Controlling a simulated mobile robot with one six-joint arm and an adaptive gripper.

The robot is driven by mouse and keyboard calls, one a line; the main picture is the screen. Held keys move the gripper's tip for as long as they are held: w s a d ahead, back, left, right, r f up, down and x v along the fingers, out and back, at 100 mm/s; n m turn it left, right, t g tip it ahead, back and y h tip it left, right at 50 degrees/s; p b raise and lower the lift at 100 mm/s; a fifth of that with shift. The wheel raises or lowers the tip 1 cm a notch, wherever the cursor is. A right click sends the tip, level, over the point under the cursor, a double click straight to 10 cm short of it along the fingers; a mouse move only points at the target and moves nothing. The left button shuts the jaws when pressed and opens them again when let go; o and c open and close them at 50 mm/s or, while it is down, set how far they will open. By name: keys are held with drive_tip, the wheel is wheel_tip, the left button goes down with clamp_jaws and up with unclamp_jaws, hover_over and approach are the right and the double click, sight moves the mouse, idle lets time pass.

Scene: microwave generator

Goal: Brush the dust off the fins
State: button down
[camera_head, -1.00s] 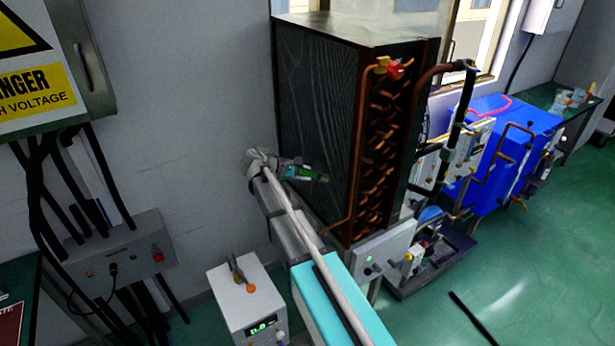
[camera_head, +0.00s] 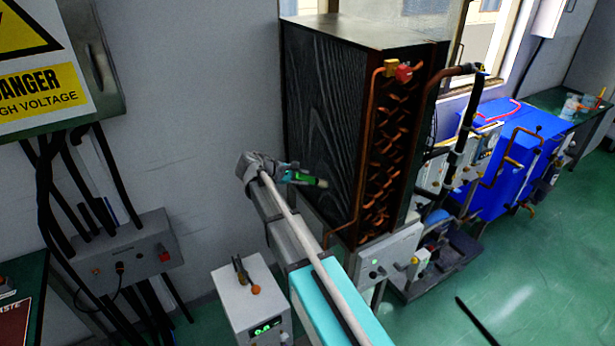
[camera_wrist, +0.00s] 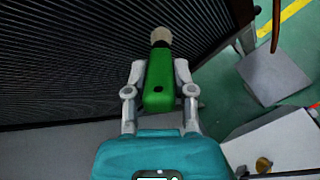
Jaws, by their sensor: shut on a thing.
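The fins are the dark ribbed side (camera_head: 322,115) of a tall black heat exchanger; they also fill the upper left of the wrist view (camera_wrist: 70,60) as fine parallel lines. My gripper (camera_wrist: 160,82) is shut on a green-handled brush (camera_wrist: 158,88). The brush's pale tip (camera_wrist: 161,37) points forward, towards the fins. In the head view my gripper (camera_head: 298,178) and the brush (camera_head: 312,182) are in front of the lower part of the fin face. I cannot tell whether the bristles touch the fins. No separate dust can be made out.
Copper pipes (camera_head: 380,150) run down the exchanger's right edge. A blue unit (camera_head: 510,150) stands to the right. A white box with a green display (camera_head: 250,300) is below left of my arm. A wall box with cables (camera_head: 125,255) is at left.

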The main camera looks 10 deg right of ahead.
sight(311, 177)
drive_tip(key=shift+s+a, duration=0.25)
drive_tip(key=shift+a, duration=0.45)
drive_tip(key=shift+s+a, duration=0.2)
drive_tip(key=shift+a, duration=0.5)
drive_tip(key=shift+a, duration=0.1)
drive_tip(key=a, duration=0.1)
drive_tip(key=s+a, duration=0.1)
drive_tip(key=shift+a, duration=0.35)
drive_tip(key=shift+d, duration=0.1)
drive_tip(key=shift+w+d, duration=0.4)
drive_tip(key=shift+d, duration=0.8)
drive_tip(key=shift+w+d, duration=0.45)
drive_tip(key=shift+d, duration=0.8)
drive_tip(key=shift+w+d, duration=0.4)
drive_tip(key=shift+d, duration=0.8)
drive_tip(key=shift+w+d, duration=0.15)
drive_tip(key=shift+d, duration=0.4)
